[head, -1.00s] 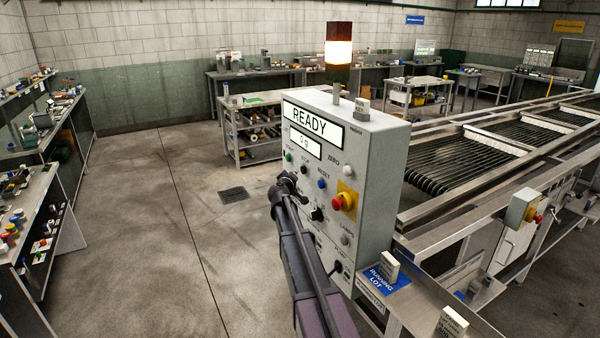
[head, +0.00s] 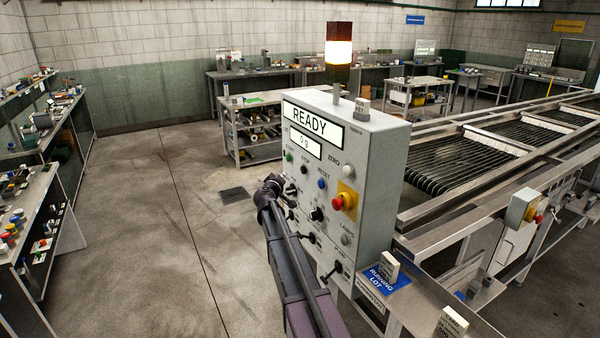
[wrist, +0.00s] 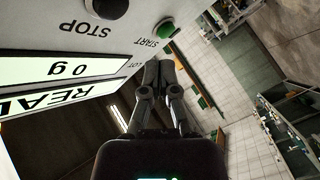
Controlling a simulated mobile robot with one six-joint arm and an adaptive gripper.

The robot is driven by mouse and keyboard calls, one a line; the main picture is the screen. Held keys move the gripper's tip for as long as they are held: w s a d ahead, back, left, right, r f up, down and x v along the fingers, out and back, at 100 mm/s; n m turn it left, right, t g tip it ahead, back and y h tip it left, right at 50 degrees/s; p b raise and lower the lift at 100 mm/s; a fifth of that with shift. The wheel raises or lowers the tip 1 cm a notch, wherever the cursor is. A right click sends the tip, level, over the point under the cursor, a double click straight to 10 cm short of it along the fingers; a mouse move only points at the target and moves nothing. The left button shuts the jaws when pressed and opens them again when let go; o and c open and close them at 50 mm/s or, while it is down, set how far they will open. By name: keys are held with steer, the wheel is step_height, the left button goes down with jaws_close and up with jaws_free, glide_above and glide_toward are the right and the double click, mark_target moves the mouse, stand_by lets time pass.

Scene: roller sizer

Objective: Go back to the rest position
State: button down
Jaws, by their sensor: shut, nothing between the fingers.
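My gripper (wrist: 158,75) is shut and empty in the wrist view, its fingers together beside the control panel's face. In the head view my gripper (head: 270,185) is at the left edge of the grey control box (head: 375,180), in front of its lower left controls. The box's displays read READY and 0 g. The green START button (wrist: 166,28) shows just beyond the fingertips in the wrist view, with a gap that I cannot judge exactly. The dark STOP button (wrist: 108,8) is to its left. A lit beacon (head: 338,52) stands on top of the box.
The roller sizer (head: 500,150) stands to the right of the box. A shelf below holds a blue RUNNING LOT card (head: 385,278). Workbenches with small items line the left wall and the back. The floor (head: 140,230) left of the box is clear.

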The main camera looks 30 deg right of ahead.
stand_by(0.7)
steer(key=s+a+f+m+g+y, duration=0.2)
steer(key=s+a+f+g, duration=0.3)
steer(key=s, duration=0.5)
steer(key=s+a+f+m+g+y, duration=0.2)
steer(key=s+a+f, duration=0.35)
steer(key=s, duration=0.55)
steer(key=s+a+f+n+g+y, duration=0.1)
steer(key=s+a+f+g+y, duration=0.2)
steer(key=s+a, duration=0.4)
steer(key=s+a+f+n+g+y, duration=0.1)
steer(key=s+a+f+g+y, duration=0.1)
steer(key=s+a, duration=0.6)
steer(key=s+f+y, duration=0.1)
steer(key=s+y, duration=0.1)
steer(key=s, duration=0.3)
steer(key=shift+a+f+n+g+y, duration=0.3)
steer(key=shift+f+g, duration=0.05)
steer(key=shift+g, duration=0.05)
